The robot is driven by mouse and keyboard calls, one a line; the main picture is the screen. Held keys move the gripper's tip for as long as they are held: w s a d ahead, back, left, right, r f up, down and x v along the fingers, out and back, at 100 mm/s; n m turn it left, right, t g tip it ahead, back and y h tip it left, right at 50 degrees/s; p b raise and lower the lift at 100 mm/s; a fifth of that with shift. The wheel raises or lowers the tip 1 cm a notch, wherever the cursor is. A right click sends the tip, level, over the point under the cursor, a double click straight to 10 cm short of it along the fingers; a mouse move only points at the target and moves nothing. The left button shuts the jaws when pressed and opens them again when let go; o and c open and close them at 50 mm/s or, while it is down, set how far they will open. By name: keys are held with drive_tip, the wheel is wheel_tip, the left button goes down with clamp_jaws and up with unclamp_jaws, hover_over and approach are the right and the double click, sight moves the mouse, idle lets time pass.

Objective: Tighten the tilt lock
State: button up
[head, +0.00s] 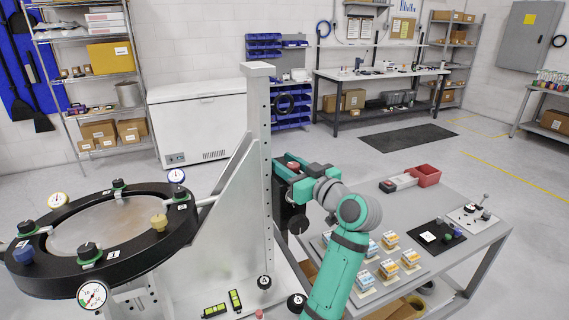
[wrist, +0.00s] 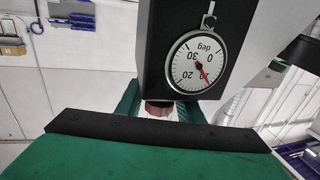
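A dark red knob (wrist: 158,108) sits at the underside of a black block (wrist: 160,45) in the wrist view; I take it for the tilt lock. A white dial (wrist: 198,62) marked "deg" is on that block, its red needle pointing down and right. My gripper (wrist: 159,106) has its teal fingers on either side of the knob, seemingly with slim gaps. In the head view, my gripper (head: 291,176) is beside the upright column (head: 258,160), with the red knob (head: 293,166) at it. Finger contact is hard to see.
A black ring (head: 130,262) with several knobs and dial gauges stands at left. A grey table (head: 462,258) at right holds small boxed parts, a red bin (head: 425,176) and a black mat (head: 436,237). Two green-yellow levels (head: 235,300) lie on the base. Floor behind is open.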

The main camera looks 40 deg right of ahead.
drive_tip(key=c, duration=0.8)
drive_tip(key=shift+d+m+h, duration=0.15)
drive_tip(key=shift+m+h, duration=0.4)
drive_tip(key=shift+h, duration=0.35)
drive_tip(key=shift+d+m+h, duration=0.15)
drive_tip(key=shift+m+h, duration=0.4)
drive_tip(key=shift+h, duration=0.35)
drive_tip(key=shift+d+m+g+h, duration=0.3)
drive_tip(key=shift+m+h, duration=0.35)
drive_tip(key=shift+h, duration=0.3)
drive_tip(key=shift+d+m+g+h, duration=0.15)
drive_tip(key=shift+m+g+h, duration=0.25)
drive_tip(key=shift+m+h, duration=0.4)
drive_tip(key=shift+h, duration=0.35)
drive_tip(key=o, duration=0.8)
drive_tip(key=shift+s, duration=0.15)
